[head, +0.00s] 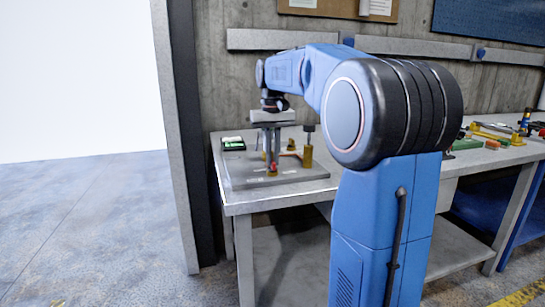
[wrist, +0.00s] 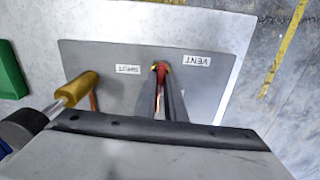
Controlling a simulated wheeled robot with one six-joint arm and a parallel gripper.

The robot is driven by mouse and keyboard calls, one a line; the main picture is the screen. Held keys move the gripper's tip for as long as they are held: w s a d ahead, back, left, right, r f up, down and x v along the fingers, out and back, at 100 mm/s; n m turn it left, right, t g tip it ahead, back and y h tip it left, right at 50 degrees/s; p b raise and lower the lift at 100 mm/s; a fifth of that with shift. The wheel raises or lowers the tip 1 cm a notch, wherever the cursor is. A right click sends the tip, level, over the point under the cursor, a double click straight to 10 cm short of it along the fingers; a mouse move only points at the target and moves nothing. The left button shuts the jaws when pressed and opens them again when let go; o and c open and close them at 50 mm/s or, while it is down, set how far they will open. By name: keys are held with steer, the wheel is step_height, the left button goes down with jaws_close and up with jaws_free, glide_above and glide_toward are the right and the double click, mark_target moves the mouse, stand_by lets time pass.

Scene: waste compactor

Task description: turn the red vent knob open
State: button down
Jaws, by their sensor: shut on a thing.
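The red vent knob (head: 273,167) is low on the grey panel (head: 240,182) on the workbench, between my fingertips. In the wrist view a bit of the red knob (wrist: 163,72) shows at the end of my fingers. My gripper (head: 271,160) points down and is shut on the knob; it also shows in the wrist view (wrist: 160,80). A label reading VENT (wrist: 197,61) lies to the right of the knob and one reading SHUT (wrist: 128,68) to the left. The fingers hide most of the knob, so its turn angle cannot be told.
A brass-coloured cylinder (wrist: 77,89) on a copper pipe stands left of my fingers in the wrist view; the head view shows it (head: 307,157) right of the gripper. A green-screened device (head: 233,143) lies at the back. Tools (head: 495,130) lie far right on the bench.

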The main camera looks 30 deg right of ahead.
steer(key=shift+n, duration=0.4)
steer(key=c, duration=1.8)
jaws_free()
step_height(320, 180, up, 17)
steer(key=shift+r, duration=0.2)
